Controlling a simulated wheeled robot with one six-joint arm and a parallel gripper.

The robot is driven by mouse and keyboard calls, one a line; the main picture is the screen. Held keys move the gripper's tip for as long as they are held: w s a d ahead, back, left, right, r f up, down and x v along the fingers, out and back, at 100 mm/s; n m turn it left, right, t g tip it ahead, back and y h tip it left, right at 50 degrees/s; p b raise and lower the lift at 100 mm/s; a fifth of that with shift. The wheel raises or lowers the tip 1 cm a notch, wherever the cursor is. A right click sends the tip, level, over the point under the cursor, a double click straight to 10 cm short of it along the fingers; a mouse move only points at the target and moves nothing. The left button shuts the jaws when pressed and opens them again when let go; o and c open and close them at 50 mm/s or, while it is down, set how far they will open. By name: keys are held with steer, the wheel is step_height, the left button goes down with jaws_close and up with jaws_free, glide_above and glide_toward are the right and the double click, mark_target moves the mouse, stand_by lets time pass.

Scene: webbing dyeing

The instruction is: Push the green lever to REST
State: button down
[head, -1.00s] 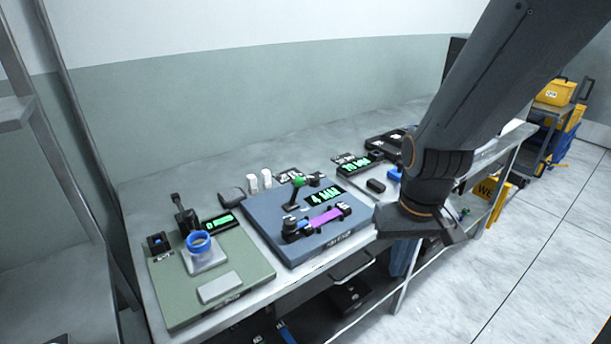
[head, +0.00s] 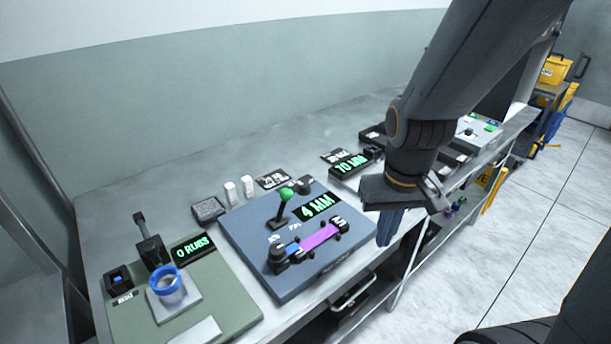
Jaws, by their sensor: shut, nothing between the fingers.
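The green-knobbed lever (head: 285,195) stands on the blue-grey device (head: 255,240) and leans a little to the right. Its black stem rises from a small base; the labels beside it are too small to read surely. A display on the device (head: 319,205) reads 4 MM. A purple strip (head: 318,237) is stretched between black clamps in front of the lever. My gripper (head: 388,240) is shut and empty, pointing down to the right of the device, apart from the lever.
A green device (head: 235,305) with a blue ring cup (head: 167,281) and a 0 RUBS display (head: 193,246) stands at left. White cylinders (head: 240,189) stand behind the blue-grey device. A 70 display (head: 351,165) sits at the back right. The table's front edge runs below my gripper.

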steer(key=w+a+r+n+y+b, duration=0.1)
steer(key=w+a+r+n+y, duration=0.1)
steer(key=w+r, duration=0.3)
steer(key=w+a+r+n+t+y+b, duration=0.1)
steer(key=w+a+r+n+y, duration=0.2)
steer(key=w, duration=0.5)
step_height(320, 180, up, 2)
steer(key=n+y, duration=0.1)
steer(key=y, duration=0.1)
steer(key=shift+y, duration=0.3)
